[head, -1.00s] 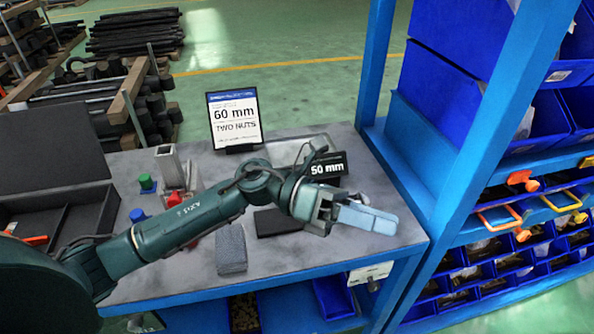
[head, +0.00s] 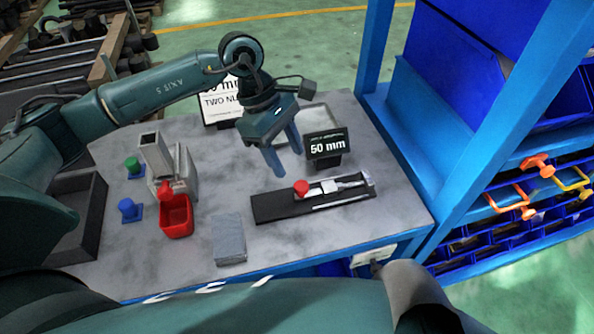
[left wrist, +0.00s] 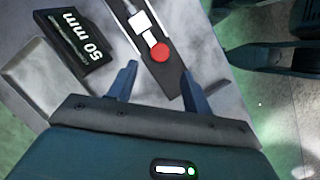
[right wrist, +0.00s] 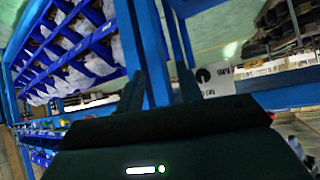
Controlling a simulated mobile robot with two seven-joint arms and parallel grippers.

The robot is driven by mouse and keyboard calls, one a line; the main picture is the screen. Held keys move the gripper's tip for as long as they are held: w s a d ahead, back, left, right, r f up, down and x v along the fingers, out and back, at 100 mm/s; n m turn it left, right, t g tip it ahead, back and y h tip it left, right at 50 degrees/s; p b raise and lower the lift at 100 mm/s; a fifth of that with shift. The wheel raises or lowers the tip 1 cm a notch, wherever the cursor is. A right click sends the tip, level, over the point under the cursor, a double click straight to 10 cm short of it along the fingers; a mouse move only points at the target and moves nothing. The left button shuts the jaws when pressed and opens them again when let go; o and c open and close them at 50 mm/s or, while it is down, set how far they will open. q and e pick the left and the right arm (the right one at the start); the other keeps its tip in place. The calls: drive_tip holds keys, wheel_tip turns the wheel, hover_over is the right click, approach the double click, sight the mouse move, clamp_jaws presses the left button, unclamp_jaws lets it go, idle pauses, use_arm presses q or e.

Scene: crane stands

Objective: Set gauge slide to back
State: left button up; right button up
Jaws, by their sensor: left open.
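The gauge (head: 265,207) is a dark flat base with a light metal slide bar (head: 345,184) along its right part. A red round knob (head: 301,187) sits near the middle of the gauge. In the left wrist view the red knob (left wrist: 159,52) shows just beyond the fingertips, beside the white slide piece (left wrist: 140,22). My left gripper (head: 288,162) is open and empty, above the table behind the knob, and not touching it. My right gripper (right wrist: 159,85) is open and empty, pointing toward the shelving, away from the gauge.
A "50 mm" display (head: 327,146) stands close behind the gauge, right of my left gripper. A clear tray (head: 318,122) lies behind it. A grey block (head: 229,240), a red bin (head: 177,217) and a metal fixture (head: 158,160) stand left. A blue rack post (head: 374,55) rises at the right.

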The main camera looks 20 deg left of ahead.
sight(301, 184)
use_arm(q)
drive_tip(key=p+x, duration=0.1)
drive_tip(key=x, duration=0.5)
drive_tip(key=shift+d+f, duration=0.1)
drive_tip(key=shift+f, duration=0.1)
clamp_jaws()
idle(0.3)
